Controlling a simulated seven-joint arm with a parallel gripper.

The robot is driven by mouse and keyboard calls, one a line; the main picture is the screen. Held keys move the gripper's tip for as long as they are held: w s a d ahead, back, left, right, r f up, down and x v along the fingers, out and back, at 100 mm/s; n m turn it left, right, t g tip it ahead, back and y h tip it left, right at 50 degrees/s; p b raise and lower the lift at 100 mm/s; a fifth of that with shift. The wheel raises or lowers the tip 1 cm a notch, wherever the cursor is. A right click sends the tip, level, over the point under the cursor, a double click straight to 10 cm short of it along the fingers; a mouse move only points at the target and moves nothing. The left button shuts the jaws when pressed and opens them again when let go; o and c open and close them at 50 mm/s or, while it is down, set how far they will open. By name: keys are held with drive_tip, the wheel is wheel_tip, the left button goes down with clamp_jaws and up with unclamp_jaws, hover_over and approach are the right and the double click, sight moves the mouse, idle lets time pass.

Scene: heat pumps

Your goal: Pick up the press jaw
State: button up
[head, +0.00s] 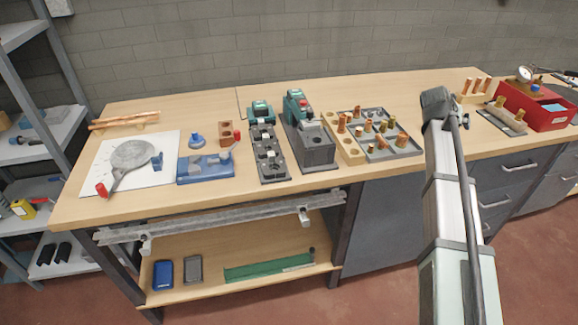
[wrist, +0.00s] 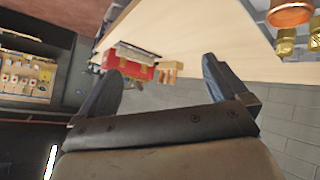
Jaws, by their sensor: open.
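Several grey metal blocks that look like press jaws sit in a dark narrow tray (head: 275,178) on the workbench in the head view; I cannot tell which one is the press jaw. A green-and-black press tool (head: 296,107) stands behind a grey block holder (head: 318,150) just right of that tray. My gripper (wrist: 163,88) is open in the wrist view, its two dark fingers wide apart with nothing between them. In the head view my arm rises at the right, away from the tray, and the fingers cannot be made out. No press jaw shows in the wrist view.
A grey tray of copper and brass fittings (head: 404,152) lies between the jaw tray and my arm. A red toolbox (head: 531,108) stands at the right. A blue vise-like tool (head: 205,168) and a white sheet (head: 92,178) lie left. The bench's back strip is mostly clear.

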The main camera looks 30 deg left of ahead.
drive_tip(key=s+a+r+y, duration=0.1)
drive_tip(key=s+a+r, duration=0.1)
drive_tip(key=a, duration=0.3)
drive_tip(key=s+a+r+y, duration=0.1)
drive_tip(key=s+a+r, duration=0.15)
drive_tip(key=a, duration=0.25)
drive_tip(key=s+a+f+n+g+y, duration=0.2)
drive_tip(key=s+a+n+g, duration=0.15)
drive_tip(key=s+a, duration=1.15)
drive_tip(key=s+a+f+n+g+y, duration=0.1)
drive_tip(key=s+a+n+g+y, duration=0.25)
drive_tip(key=s+a, duration=1.2)
approach(273, 167)
drive_tip(key=shift+w+a+f+n+t+h, duration=0.1)
drive_tip(key=shift+a+f+n+t+h, duration=0.1)
drive_tip(key=shift+f, duration=0.25)
drive_tip(key=shift+a+f+n+t+h, duration=0.1)
drive_tip(key=shift+a+f+n+h, duration=0.1)
drive_tip(key=shift+f, duration=0.25)
drive_tip(key=shift+a+x, duration=0.2)
drive_tip(key=shift+x, duration=2.45)
drive_tip(key=shift+r, duration=0.1)
drive_tip(key=c, duration=1.4)
drive_tip(key=shift+r, duration=0.1)
wheel_tip(273, 167, up, 10)
